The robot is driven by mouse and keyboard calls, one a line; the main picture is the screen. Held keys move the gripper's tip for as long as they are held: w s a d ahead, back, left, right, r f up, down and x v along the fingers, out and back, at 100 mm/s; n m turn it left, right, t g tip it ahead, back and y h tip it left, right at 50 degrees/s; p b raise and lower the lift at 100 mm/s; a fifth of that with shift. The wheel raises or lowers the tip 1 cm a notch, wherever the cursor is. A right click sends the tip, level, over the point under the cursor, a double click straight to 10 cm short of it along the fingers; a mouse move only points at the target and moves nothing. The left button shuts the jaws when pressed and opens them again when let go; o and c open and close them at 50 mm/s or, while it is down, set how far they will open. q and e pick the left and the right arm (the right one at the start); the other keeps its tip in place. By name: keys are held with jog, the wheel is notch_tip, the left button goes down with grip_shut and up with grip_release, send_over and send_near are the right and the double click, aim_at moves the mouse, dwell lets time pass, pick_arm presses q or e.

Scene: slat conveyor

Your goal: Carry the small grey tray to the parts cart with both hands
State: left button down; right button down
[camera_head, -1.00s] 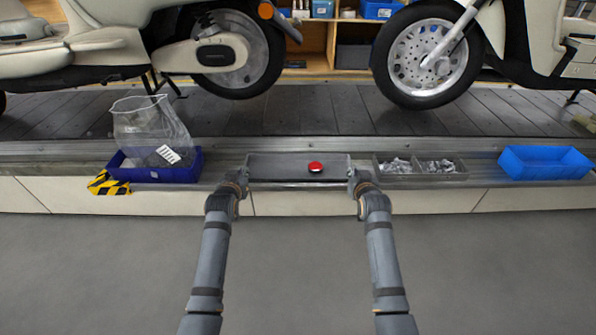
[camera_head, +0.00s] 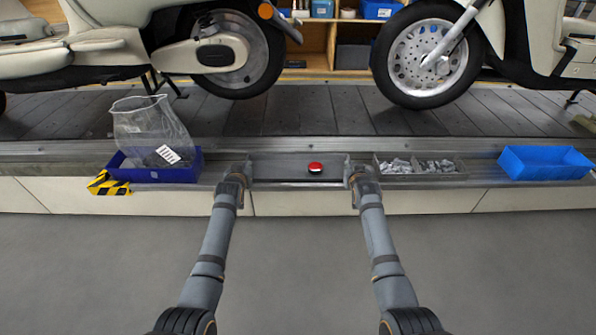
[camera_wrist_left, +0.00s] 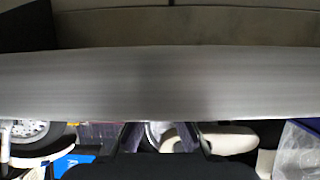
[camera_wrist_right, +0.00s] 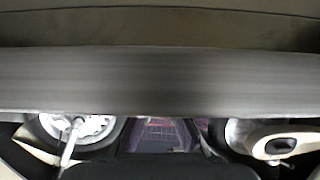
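A shallow grey tray (camera_head: 275,170) lies on the ledge in front of the conveyor, with a red round object with a pale base (camera_head: 316,168) showing in it. My left gripper (camera_head: 243,168) is at the tray's left end, and my right gripper (camera_head: 354,168) is at its right end. In the left wrist view the fingers (camera_wrist_left: 160,138) stand apart with background between them. In the right wrist view the fingers (camera_wrist_right: 160,135) also look apart. Whether either gripper touches the tray cannot be told. No parts cart is in view.
A dark blue bin (camera_head: 190,172) with a clear bag (camera_head: 145,130) and yellow-black striped marking (camera_head: 108,185) is left. A grey two-part bin (camera_head: 420,180) of metal parts is close right, and a blue bin (camera_head: 545,170) is farther right. Scooters (camera_head: 430,65) stand on the slats behind. Floor in front is clear.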

pick_arm(q)
jog(key=shift+r, duration=0.15)
pick_arm(e)
jog(key=shift+r, duration=0.15)
